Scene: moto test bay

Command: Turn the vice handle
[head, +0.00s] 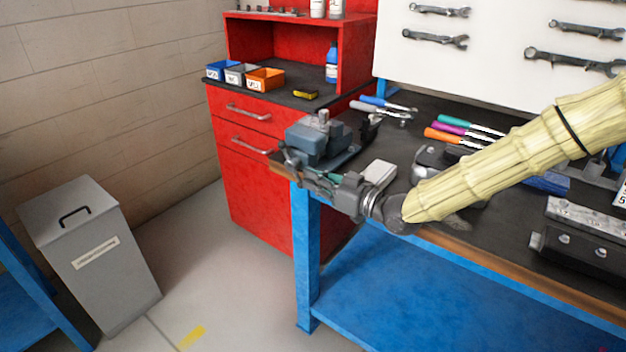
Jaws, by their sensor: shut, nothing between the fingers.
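A blue-grey bench vice (320,138) is mounted at the left front corner of the workbench (470,255). Its handle is small in this view and mostly hidden by the vice body and my gripper, so its angle is unclear. My arm, in a pale yellow cover, reaches in from the right. My gripper (292,166) is shut and empty, its fingers pointing left right at the front of the vice. I cannot tell whether the fingertips touch the handle.
Screwdrivers (465,130) and a white box (379,172) lie on the bench. A red cabinet (260,190) with small bins (265,79) stands behind left. A grey waste bin (90,255) stands on the floor at left. The floor between bin and bench is clear.

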